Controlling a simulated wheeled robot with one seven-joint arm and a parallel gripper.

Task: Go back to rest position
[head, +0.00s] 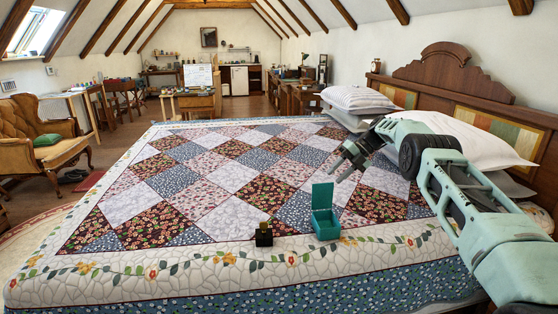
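My gripper (347,160) is at the end of my mint-green arm, which comes in from the right edge. It is in the air above the bed's quilt, pointing left. Its dark fingers look spread, with nothing seen between them. A teal box (326,226) with its lid standing up is on the quilt near the front edge, below my gripper and apart from it.
The patchwork bed (180,240) fills the foreground. Pillows (357,97) and a wooden headboard (445,75) are at the right, behind my arm. An armchair (45,140) stands at the left. Desks and a kitchenette are far back.

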